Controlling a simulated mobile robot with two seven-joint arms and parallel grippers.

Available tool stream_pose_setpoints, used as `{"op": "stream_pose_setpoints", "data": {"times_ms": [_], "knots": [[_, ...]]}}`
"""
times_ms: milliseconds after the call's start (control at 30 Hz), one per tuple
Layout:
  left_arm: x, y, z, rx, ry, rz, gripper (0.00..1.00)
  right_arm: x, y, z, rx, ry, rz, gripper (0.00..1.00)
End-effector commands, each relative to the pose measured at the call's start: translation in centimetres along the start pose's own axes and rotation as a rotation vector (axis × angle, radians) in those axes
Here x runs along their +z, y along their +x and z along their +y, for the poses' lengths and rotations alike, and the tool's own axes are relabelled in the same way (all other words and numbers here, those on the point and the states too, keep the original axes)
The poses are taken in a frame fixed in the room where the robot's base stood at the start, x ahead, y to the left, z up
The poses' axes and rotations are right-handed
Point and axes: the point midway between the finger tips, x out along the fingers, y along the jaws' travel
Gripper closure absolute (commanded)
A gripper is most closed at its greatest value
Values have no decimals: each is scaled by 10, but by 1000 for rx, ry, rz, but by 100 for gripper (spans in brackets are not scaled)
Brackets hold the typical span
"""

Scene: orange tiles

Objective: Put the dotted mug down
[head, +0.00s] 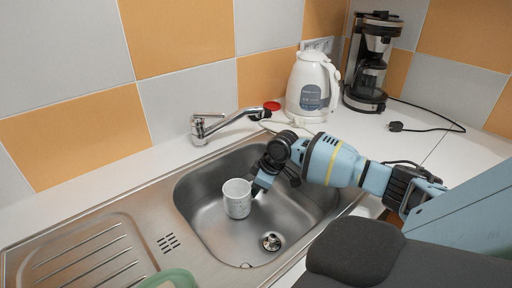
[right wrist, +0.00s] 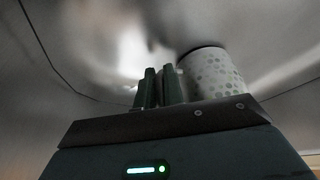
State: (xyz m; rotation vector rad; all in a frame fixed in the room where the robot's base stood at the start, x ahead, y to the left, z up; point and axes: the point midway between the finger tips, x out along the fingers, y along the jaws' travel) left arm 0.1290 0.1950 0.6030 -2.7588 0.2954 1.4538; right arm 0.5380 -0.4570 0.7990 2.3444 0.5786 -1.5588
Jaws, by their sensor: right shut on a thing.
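The white dotted mug (head: 237,199) is upright in or just above the sink basin; I cannot tell whether its base touches the bottom. My right gripper (head: 257,187) comes in from the right and is shut on the mug at its right side. In the right wrist view the mug (right wrist: 214,74), with grey dots, is just right of the close-set dark fingers (right wrist: 160,87). The handle is not clearly seen. My left gripper is out of view.
The steel sink (head: 200,239) has a drain at its lower right and a ribbed drainboard at left. A faucet (head: 203,128) stands behind it. A white kettle (head: 312,88) and a coffee maker (head: 368,65) stand at the back right. A green object (head: 170,279) shows at the bottom edge.

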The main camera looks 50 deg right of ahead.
Motion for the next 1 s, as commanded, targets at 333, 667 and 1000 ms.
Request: {"op": "stream_pose_setpoints", "data": {"times_ms": [333, 667, 1000], "knots": [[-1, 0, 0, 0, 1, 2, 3, 1, 2, 0, 0, 0, 0, 68], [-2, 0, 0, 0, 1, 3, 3, 0, -2, 0, 1, -1, 0, 68], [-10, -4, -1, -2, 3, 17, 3, -1, -62, 1, 4, -3, 1, 68]]}}
